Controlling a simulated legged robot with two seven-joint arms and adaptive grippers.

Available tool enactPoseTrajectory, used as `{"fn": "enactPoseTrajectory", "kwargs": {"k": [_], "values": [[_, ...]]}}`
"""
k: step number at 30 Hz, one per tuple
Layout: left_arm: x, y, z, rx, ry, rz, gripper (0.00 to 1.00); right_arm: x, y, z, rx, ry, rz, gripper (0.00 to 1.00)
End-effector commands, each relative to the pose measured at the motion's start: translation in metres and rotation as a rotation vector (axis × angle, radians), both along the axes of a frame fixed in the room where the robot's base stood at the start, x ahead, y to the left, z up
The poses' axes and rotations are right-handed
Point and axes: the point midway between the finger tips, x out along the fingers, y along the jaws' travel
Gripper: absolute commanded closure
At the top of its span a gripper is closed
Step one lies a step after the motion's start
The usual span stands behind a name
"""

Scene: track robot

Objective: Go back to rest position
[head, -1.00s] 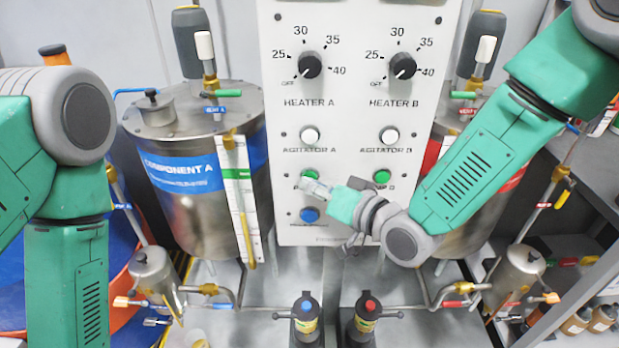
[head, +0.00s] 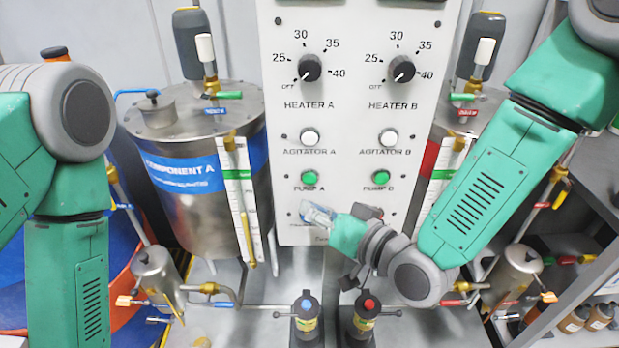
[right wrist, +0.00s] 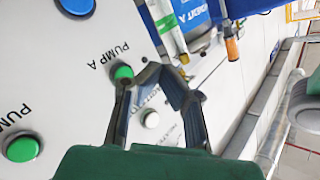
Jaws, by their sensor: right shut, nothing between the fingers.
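My right gripper (head: 312,211) is in front of the lower part of the white control panel (head: 362,25), just below the green Pump A button (head: 310,177). It is shut with nothing in it. In the head view it hides the spot of the blue button. In the right wrist view the shut gripper (right wrist: 152,75) overlaps the panel beside the Pump A button (right wrist: 122,72), and the blue button (right wrist: 76,5) shows at the top. I cannot tell whether the fingers touch the panel. My left arm hangs at the left, its gripper out of the picture.
The Component A tank (head: 205,215) stands left of the panel, with another tank partly hidden behind my right arm. Shelves (head: 585,190) are at the right.

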Motion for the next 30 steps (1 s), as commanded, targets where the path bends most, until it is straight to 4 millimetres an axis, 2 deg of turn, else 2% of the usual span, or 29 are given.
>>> {"fn": "enactPoseTrajectory", "kwargs": {"k": [14,17,20,23,24,26,27,30], "values": [[0.0,0.0,0.0,0.0,0.0,0.0,1.0,-0.004,0.0,0.0,-0.001,0.0,-0.001,1.0],[0.0,0.0,0.0,0.0,0.0,0.0,1.0,-0.007,-0.005,-0.009,-0.022,0.019,-0.006,1.0],[0.0,0.0,0.0,0.0,0.0,0.0,1.0,-0.016,-0.02,-0.04,-0.096,0.083,-0.024,1.0],[0.0,0.0,0.0,0.0,0.0,0.0,1.0,-0.037,-0.052,-0.091,-0.229,0.201,-0.05,1.0],[0.0,0.0,0.0,0.0,0.0,0.0,1.0,-0.049,-0.068,-0.113,-0.292,0.259,-0.062,1.0],[0.0,0.0,0.0,0.0,0.0,0.0,1.0,-0.071,-0.094,-0.146,-0.388,0.35,-0.075,1.0],[0.0,0.0,0.0,0.0,0.0,0.0,1.0,-0.087,-0.112,-0.165,-0.452,0.412,-0.083,1.0],[0.0,0.0,0.0,0.0,0.0,0.0,1.0,-0.133,-0.159,-0.206,-0.605,0.569,-0.097,1.0]]}}
